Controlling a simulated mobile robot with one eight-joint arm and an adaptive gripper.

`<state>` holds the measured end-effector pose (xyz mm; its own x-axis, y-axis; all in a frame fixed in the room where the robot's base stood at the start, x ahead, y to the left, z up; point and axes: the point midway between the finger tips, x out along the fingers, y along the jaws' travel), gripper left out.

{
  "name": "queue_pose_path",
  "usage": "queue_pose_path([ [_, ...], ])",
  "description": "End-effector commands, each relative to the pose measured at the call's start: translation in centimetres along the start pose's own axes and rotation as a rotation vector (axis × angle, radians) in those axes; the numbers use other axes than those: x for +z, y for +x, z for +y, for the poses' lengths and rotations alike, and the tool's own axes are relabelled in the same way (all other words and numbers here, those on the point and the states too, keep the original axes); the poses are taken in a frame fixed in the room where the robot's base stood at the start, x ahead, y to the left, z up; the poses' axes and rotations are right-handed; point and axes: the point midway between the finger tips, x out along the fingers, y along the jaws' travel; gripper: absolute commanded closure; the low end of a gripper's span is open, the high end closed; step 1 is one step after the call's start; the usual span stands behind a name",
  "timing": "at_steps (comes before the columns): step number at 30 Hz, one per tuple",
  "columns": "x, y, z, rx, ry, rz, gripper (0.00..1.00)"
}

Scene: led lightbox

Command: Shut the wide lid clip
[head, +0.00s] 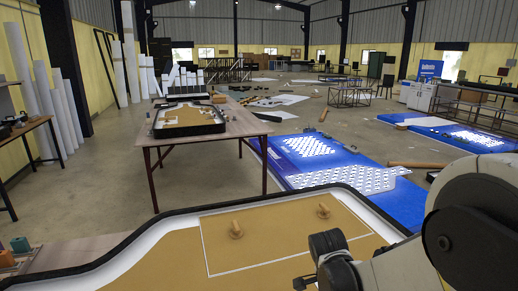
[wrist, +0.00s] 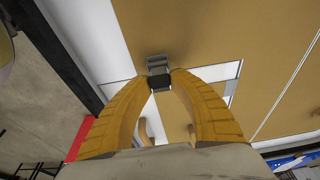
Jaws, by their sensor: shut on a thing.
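In the wrist view, a small grey and black clip (wrist: 158,64) sits at the edge of a white-bordered tan lid. The two yellow fingers of my gripper (wrist: 160,80) close in on it from both sides, with their tips against its dark lower part. I cannot tell whether the clip is latched. In the head view, the lid (head: 275,238) is a tan panel with a white outline and two wooden knobs, a near one (head: 236,230) and a far one (head: 324,211). It lies in a large tan box face. My arm covers the lower right; the fingers are not clear there.
The box's black rim (head: 140,236) curves around the tan face. Behind it stands a table (head: 180,142) with a smaller framed tan panel. Blue panels (head: 330,170) with white dots lie on the floor to the right. White tubes lean at the left wall.

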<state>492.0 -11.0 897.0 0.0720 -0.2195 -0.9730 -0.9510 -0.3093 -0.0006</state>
Motion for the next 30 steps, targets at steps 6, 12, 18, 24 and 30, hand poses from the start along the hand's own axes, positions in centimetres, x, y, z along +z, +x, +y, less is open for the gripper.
queue_pose_path([
  [6,-0.6,0.3,0.1,0.001,0.001,0.004,0.98],
  [12,-0.6,0.3,0.1,0.001,0.001,0.004,0.98],
  [18,-1.2,0.8,0.1,0.001,0.002,0.004,0.98],
  [24,-1.5,0.9,0.1,0.001,0.002,0.005,0.98],
  [30,-1.5,1.0,0.1,0.001,0.002,0.005,0.99],
])
